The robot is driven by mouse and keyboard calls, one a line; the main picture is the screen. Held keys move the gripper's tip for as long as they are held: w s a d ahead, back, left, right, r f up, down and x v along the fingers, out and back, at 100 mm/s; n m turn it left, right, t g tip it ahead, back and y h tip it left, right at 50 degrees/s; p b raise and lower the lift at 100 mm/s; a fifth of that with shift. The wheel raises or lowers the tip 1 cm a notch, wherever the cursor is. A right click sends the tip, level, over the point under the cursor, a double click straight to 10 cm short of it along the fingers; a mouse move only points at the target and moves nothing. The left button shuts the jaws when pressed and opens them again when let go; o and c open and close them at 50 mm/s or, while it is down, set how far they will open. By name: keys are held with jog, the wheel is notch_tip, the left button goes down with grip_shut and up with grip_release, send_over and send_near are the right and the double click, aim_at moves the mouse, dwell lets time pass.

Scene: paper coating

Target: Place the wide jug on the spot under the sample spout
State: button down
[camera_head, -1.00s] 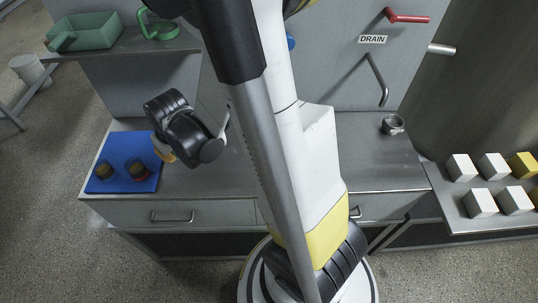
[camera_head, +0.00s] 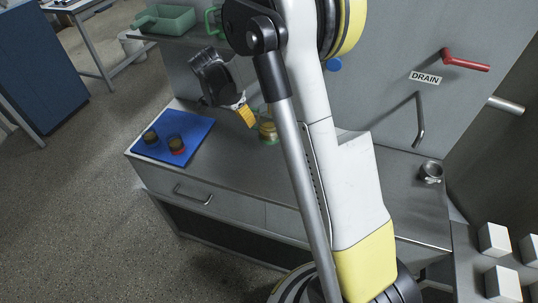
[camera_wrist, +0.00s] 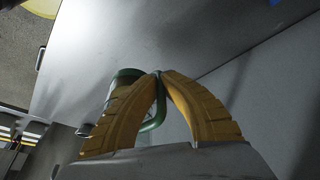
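A jug with a green rim and handle (camera_wrist: 124,80) is at my fingertips in the wrist view. In the head view the jug (camera_head: 268,132) shows just right of my gripper (camera_head: 248,115), above or on the counter; I cannot tell which. The yellow fingers of my gripper (camera_wrist: 158,75) come together at the tips, on the jug's green handle. Part of the jug is hidden behind the left finger. A second green-handled jug (camera_head: 211,22) is on the shelf, partly hidden by my arm. I cannot make out the sample spout; a blue round part (camera_head: 333,64) is on the wall panel.
A blue mat (camera_head: 200,127) with two dark-lidded jars lies on the counter (camera_head: 225,165) at left. A green tray (camera_head: 165,20) sits on the shelf (camera_head: 188,38). A metal cup (camera_head: 430,171) stands below the DRAIN label (camera_head: 425,77). White blocks (camera_head: 494,240) are at lower right.

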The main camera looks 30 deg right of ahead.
notch_tip(320, 180, down, 10)
jog(key=b, duration=0.4)
jog(key=shift+d, duration=0.1)
jog(key=c, duration=1.7)
grip_release()
jog(key=shift+o, duration=0.4)
jog(key=shift+r, duration=0.1)
